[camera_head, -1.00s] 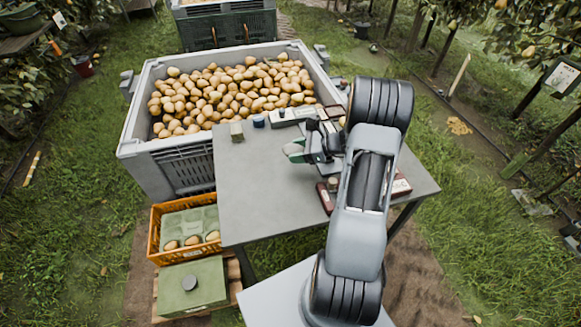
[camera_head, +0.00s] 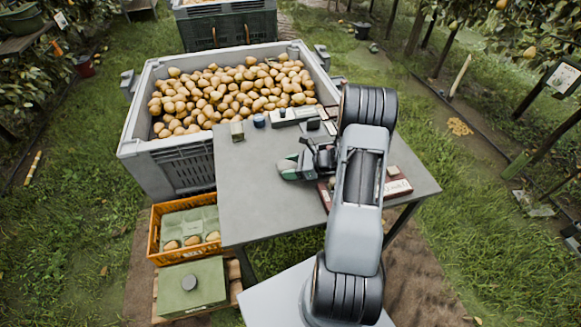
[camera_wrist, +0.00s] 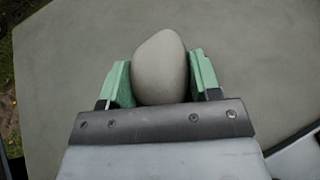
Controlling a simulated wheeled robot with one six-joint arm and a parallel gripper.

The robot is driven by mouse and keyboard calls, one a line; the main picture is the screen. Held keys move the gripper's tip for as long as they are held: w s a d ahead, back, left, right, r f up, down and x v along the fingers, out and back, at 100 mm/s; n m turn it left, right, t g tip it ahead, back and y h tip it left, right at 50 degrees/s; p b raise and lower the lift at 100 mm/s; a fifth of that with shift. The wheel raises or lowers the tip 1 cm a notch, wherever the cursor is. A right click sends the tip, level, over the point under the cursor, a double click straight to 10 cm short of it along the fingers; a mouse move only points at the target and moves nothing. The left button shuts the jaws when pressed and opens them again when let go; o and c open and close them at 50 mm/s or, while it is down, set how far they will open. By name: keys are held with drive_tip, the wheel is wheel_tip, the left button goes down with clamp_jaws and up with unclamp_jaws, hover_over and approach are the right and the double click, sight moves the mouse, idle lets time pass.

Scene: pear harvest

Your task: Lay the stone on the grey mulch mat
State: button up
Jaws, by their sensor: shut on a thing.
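A smooth grey stone (camera_wrist: 160,68) sits between the two green fingers of my gripper (camera_wrist: 160,82) in the wrist view. The gripper is shut on it, with one finger on each side. In the head view my gripper (camera_head: 289,166) is over the middle of the grey table (camera_head: 255,203), pointing left. The stone is too small there to make out clearly. I cannot tell a separate grey mulch mat from the grey tabletop in either view. The gap between stone and surface is unclear.
Small boxes and jars, including a white box (camera_head: 290,115), stand along the table's back edge. Red-brown boxes (camera_head: 397,187) lie to the right, partly behind my arm. A big pear bin (camera_head: 133,120) adjoins the table. The table's front left is clear.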

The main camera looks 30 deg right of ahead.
drive_tip(key=shift+f, duration=0.2)
drive_tip(key=o, duration=1.1)
